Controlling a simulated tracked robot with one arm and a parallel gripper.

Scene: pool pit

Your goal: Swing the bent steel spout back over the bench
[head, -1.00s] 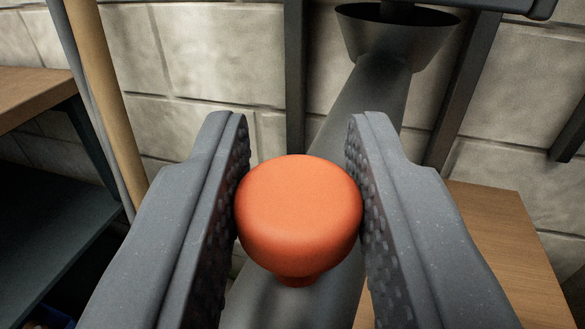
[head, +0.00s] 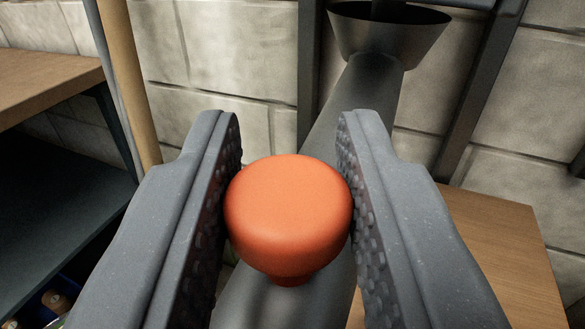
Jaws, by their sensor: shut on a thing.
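The bent steel spout (head: 357,110) is a grey pipe that runs from below my gripper up to a flared funnel (head: 388,38) at the top. An orange knob (head: 288,212) stands on the near part of the pipe. My gripper (head: 290,190) is shut on the orange knob, one ridged pad on each side of it. The knob's stem and the near end of the spout are partly hidden behind the knob and the fingers.
A wooden bench top (head: 490,245) lies at the lower right, partly behind my right finger. Wooden shelving (head: 45,80) with a dark lower shelf stands at the left, beside a wooden pole (head: 128,75). A pale block wall (head: 225,60) and dark uprights stand behind.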

